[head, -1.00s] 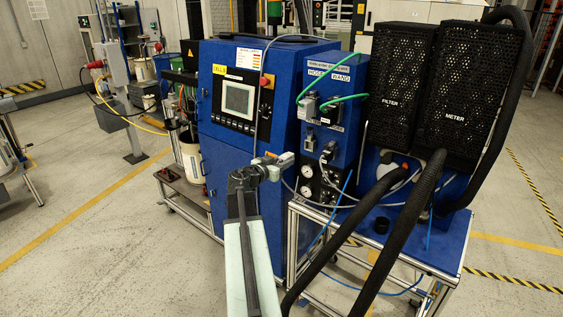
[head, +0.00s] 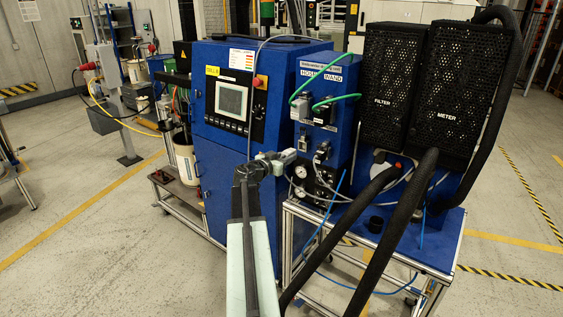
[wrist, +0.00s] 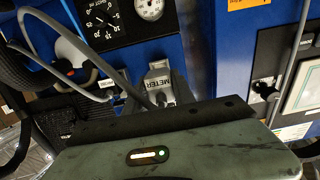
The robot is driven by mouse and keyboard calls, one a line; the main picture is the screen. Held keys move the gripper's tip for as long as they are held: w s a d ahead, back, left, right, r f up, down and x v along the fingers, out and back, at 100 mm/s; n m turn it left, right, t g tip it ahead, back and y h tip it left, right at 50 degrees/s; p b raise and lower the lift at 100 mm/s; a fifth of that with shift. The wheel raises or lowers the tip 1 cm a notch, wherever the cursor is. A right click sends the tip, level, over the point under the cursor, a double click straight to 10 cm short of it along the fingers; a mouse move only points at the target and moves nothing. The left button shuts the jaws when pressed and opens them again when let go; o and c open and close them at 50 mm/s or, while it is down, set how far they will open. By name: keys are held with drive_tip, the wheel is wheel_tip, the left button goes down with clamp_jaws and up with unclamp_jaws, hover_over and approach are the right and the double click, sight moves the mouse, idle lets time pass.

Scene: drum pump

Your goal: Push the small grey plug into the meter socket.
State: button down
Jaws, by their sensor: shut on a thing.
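The small grey plug (wrist: 157,78), with a METER label, is between the fingers of my gripper (wrist: 160,95) in the wrist view. A grey cable runs from it toward the upper left. In the head view the pale plug (head: 287,157) is at the tip of my shut gripper (head: 276,160), left of and in front of the blue connector panel. An open-looking socket (head: 303,143) is low on that panel, just beyond the plug. A gap seems to remain between them, but the depth is hard to judge. The socket is not clear in the wrist view.
Another plug (head: 322,150) with a grey cable sits in the panel close to the right. Two plugs with green cables (head: 335,101) are above. Thick black hoses (head: 408,200) cross the front right. The blue cabinet (head: 222,165) stands left.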

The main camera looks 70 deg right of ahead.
sight(304, 145)
drive_tip(key=shift+x, duration=0.95)
drive_tip(key=shift+r, duration=0.15)
drive_tip(key=shift+s+d, duration=0.25)
drive_tip(key=shift+d, duration=0.15)
drive_tip(key=shift+r+x, duration=0.2)
drive_tip(key=shift+x, duration=0.9)
drive_tip(key=shift+r+x, duration=0.15)
drive_tip(key=shift+x, duration=0.95)
idle(1.4)
drive_tip(key=c, duration=1)
unclamp_jaws()
drive_tip(key=shift+d, duration=0.1)
drive_tip(key=shift+o, duration=0.2)
